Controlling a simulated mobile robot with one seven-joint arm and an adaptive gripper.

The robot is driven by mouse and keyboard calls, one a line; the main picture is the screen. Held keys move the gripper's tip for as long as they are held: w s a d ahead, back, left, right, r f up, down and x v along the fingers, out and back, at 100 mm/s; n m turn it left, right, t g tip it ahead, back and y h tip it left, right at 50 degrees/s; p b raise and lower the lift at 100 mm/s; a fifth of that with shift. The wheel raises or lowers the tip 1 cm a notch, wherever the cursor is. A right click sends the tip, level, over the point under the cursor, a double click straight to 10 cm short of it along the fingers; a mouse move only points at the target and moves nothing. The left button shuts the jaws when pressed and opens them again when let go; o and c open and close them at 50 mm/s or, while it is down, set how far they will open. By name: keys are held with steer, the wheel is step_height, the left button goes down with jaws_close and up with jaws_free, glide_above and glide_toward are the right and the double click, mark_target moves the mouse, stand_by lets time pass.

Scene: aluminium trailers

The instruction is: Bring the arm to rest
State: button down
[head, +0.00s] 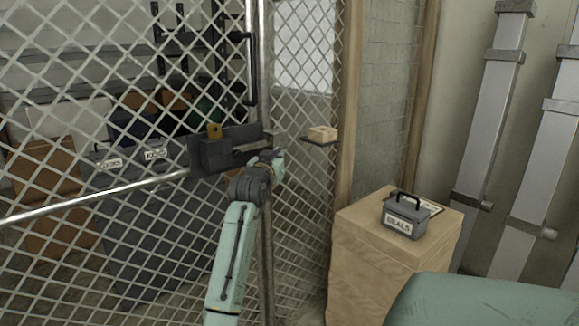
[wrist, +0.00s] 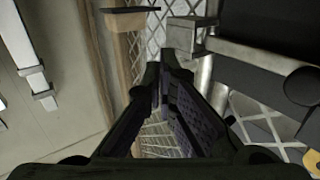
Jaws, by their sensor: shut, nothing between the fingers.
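My pale green arm (head: 232,260) reaches up in front of the wire mesh gate in the head view. My gripper (head: 268,157) is at its upper end, close to the dark latch box (head: 218,153) on the gate. In the wrist view my gripper (wrist: 164,62) is shut and empty, its dark fingers pointing up the picture. The latch hardware (wrist: 187,32) shows just beyond and to the right of the fingertips. I cannot tell whether the fingers touch it.
A small shelf (head: 320,142) with a pale block (head: 323,131) sits right of the latch. A wooden crate (head: 385,245) holds a grey box labelled SEALS (head: 404,217). A metal rail (head: 95,198) crosses the mesh gate (head: 60,60); bins stand behind it.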

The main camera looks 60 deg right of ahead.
steer(key=shift+s+a+r+b, duration=0.1)
steer(key=shift+s+a+b, duration=0.05)
steer(key=shift+s, duration=0.6)
steer(key=shift+s+a+r+b, duration=0.1)
steer(key=shift+s+a+b, duration=0.1)
steer(key=shift+s, duration=0.6)
steer(key=shift+s+a+b, duration=0.1)
steer(key=shift+s+a, duration=0.05)
steer(key=shift+s, duration=0.6)
